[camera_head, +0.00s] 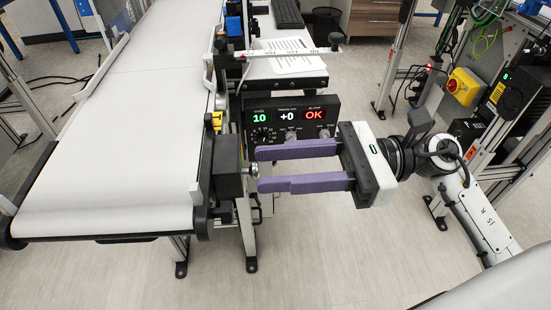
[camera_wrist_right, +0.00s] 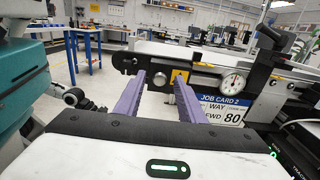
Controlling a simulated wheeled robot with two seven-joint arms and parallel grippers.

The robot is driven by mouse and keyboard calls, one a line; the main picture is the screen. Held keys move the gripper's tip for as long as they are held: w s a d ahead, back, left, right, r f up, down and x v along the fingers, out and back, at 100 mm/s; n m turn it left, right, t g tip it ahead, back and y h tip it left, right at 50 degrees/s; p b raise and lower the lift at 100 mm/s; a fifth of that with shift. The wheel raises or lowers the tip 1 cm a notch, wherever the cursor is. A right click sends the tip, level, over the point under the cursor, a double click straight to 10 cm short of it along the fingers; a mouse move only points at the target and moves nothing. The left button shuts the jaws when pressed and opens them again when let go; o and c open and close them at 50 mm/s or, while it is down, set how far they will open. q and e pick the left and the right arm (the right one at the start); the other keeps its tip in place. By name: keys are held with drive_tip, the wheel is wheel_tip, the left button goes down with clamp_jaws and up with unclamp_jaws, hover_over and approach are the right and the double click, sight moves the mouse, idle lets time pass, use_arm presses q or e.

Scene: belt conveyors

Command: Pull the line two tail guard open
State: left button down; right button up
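A conveyor with a white belt (camera_head: 110,140) runs along the left of the head view, its near end at the lower left. A black block (camera_head: 227,165) with a small metal knob sits on its right side. My right gripper (camera_head: 258,168) has purple fingers, open and level, with the knob close to the fingertips; I cannot tell whether they touch. In the wrist view the right gripper (camera_wrist_right: 161,80) is open and empty, facing the conveyor's side, with a yellow warning label (camera_wrist_right: 180,77) and a round metal knob (camera_wrist_right: 205,84). I cannot clearly pick out the tail guard. My left gripper is out of view.
A display box (camera_head: 291,121) reading 10, +0 and OK stands just beyond the fingers. A ruled bar (camera_head: 285,52) and a table with papers (camera_head: 290,65) lie farther back. A dial gauge (camera_wrist_right: 234,80) and job card 2 (camera_wrist_right: 222,108) are right of the fingers.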

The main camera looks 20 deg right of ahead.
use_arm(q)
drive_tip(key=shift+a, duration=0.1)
use_arm(e)
drive_tip(key=shift+w+a, duration=0.1)
drive_tip(key=shift+a, duration=0.2)
clamp_jaws()
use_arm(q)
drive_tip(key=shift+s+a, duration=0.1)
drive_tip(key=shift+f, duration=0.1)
use_arm(e)
drive_tip(key=shift+f, duration=0.1)
